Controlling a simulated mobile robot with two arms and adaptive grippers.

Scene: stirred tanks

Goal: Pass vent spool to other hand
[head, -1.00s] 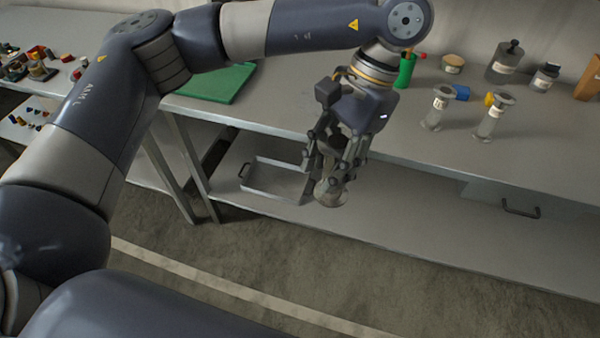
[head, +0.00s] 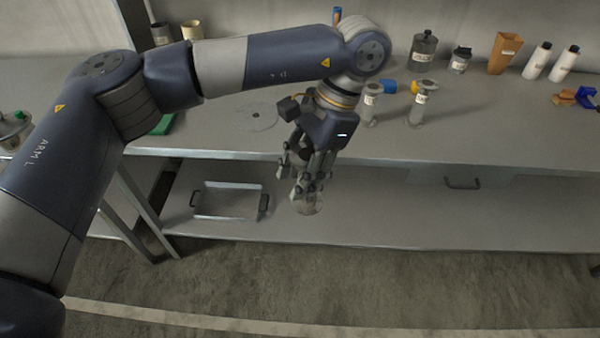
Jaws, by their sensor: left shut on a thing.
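My left gripper (head: 309,190) points down in front of the bench's front edge. It is shut on the vent spool (head: 311,206), a pale grey piece with a round flange at its lower end. The fingers hide most of the spool's upper part. My right gripper is not in view. Two similar spools stand upright on the bench top: one (head: 371,104) close behind my left wrist with a blue piece beside it, and one (head: 419,106) to its right with a yellow piece beside it.
A metal tray (head: 228,188) with dark handles lies on the lower shelf (head: 360,217). Grey bottles (head: 424,47), an orange-brown holder (head: 504,53) and white bottles (head: 564,64) stand along the back of the bench top (head: 500,130). A drawer handle (head: 462,183) sits under the bench's front. The bench's front middle is clear.

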